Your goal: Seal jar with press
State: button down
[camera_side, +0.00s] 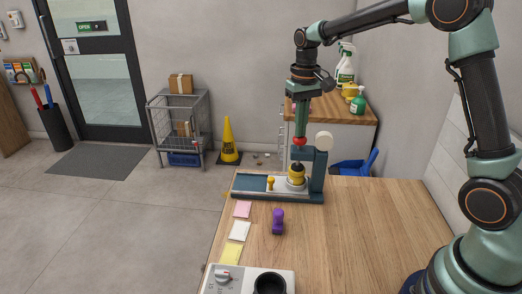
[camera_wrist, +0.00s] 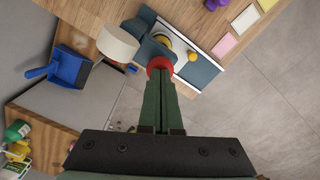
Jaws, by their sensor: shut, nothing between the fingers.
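The press has a dark teal column (camera_side: 318,172) at the right end of a teal and white base (camera_side: 250,184). A white round knob (camera_side: 323,141) sits on the column; it also shows in the wrist view (camera_wrist: 118,42). A jar (camera_side: 297,178), yellow with a dark band, stands upright on the base under the press head, partly hidden in the wrist view. A red rounded knob (camera_side: 299,141) is above the press head. My gripper (camera_side: 301,137) is shut and empty, pointing down, its tips at or just over the red knob (camera_wrist: 160,64). I cannot tell whether they touch.
A small yellow peg (camera_side: 270,183) stands on the base left of the jar. A purple object (camera_side: 278,221), coloured notes (camera_side: 238,231) and a device with a dark cup (camera_side: 269,284) lie nearer on the wooden counter. Its right side is clear. A blue dustpan (camera_wrist: 72,67) is behind.

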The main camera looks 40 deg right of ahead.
dwell(0.4)
jog(key=shift+r, duration=3.45)
jog(key=s+a+n+t, duration=0.1)
jog(key=s+a+t, duration=0.1)
jog(key=s, duration=0.6)
jog(key=s+a+n+t, duration=0.2)
jog(key=s+a+t, duration=0.1)
jog(key=s, duration=0.6)
jog(key=shift+a+f+t, duration=0.15)
jog(key=shift+f+t, duration=0.15)
